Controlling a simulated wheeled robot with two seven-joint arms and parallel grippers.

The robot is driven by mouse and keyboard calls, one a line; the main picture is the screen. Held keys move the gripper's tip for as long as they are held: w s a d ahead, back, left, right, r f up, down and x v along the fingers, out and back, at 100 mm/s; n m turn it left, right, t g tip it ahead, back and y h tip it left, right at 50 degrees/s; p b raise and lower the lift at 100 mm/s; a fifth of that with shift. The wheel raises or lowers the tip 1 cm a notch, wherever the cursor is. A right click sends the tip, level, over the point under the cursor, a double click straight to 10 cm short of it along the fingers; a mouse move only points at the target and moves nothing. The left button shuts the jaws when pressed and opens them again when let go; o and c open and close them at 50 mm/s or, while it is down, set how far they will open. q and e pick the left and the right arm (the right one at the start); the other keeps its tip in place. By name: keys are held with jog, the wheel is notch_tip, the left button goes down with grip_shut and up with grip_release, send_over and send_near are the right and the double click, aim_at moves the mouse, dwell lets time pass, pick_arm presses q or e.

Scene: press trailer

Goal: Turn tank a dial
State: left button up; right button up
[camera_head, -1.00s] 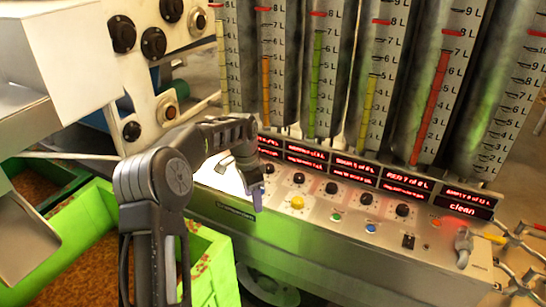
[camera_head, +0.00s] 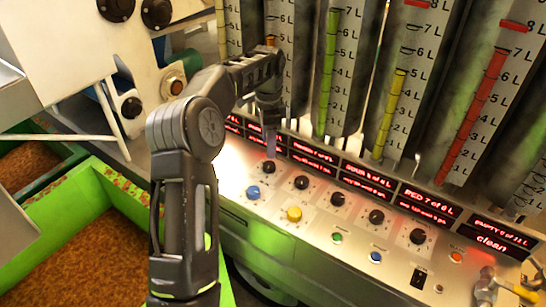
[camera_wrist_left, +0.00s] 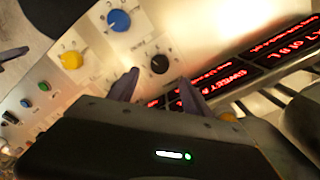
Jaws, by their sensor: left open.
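A row of black dials runs along the sloped metal control panel (camera_head: 318,212). The leftmost visible black dial (camera_head: 268,167) lies just below my left gripper (camera_head: 270,150), whose fingers point down at the panel. In the left wrist view that black dial (camera_wrist_left: 160,63) sits just ahead of the open fingertips (camera_wrist_left: 159,77), roughly between them, with no clear contact. Its label is too small to read, so I cannot confirm that it is tank A's. My right gripper is not in view.
A blue knob (camera_head: 253,193) and a yellow knob (camera_head: 294,214) sit near the dial. Red displays (camera_head: 368,181) and tall graduated tanks (camera_head: 400,75) stand behind the dials. A green bin (camera_head: 105,192) is at the left. A tap (camera_head: 487,285) is at the right front.

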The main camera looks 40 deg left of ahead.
aim_at(269, 164)
pick_arm(q)
jog(key=shift+f, duration=0.1)
jog(key=shift+f+p, duration=0.7)
jog(key=shift+f, duration=3.15)
jog(key=shift+c, duration=0.5)
grip_shut()
